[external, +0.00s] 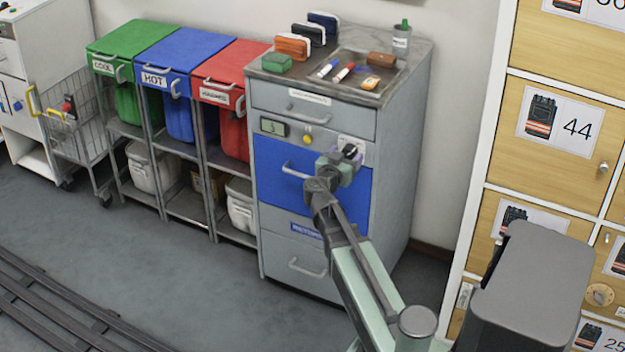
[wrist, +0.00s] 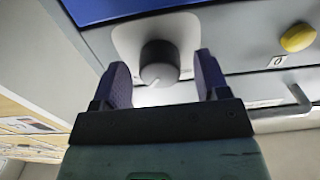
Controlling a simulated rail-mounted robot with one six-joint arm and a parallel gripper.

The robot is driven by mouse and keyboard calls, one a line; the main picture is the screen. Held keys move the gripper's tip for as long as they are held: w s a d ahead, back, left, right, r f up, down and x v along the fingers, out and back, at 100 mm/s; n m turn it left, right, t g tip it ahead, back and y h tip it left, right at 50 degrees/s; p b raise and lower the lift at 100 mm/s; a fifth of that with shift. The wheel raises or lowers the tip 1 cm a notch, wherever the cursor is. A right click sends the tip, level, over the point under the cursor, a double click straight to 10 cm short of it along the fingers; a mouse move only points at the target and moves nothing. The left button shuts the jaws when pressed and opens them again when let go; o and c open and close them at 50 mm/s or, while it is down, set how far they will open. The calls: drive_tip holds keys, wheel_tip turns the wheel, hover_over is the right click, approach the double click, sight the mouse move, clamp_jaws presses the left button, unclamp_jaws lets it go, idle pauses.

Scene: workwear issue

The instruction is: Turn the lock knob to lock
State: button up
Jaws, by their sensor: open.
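The lock knob (wrist: 159,62) is a dark grey round knob on a white plate (wrist: 125,35) on the cabinet front. In the wrist view it sits between the two purple fingers of my gripper (wrist: 160,80), with a gap on each side. My gripper is open and faces the plate. In the external view the knob (external: 350,151) shows at the upper right of the grey cabinet (external: 395,180), and my gripper (external: 342,165) is right at it, partly covering the plate. The knob's pointer mark is too small to read for sure.
A yellow button (external: 307,139) and a small display (external: 274,127) are left of the knob. A blue drawer front (external: 275,165) with a handle lies below. The cabinet top holds pouches, markers and a cup (external: 401,42). Wooden lockers (external: 560,90) stand on the right.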

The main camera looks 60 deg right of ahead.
drive_tip(key=shift+d, duration=0.45)
drive_tip(key=c, duration=0.9)
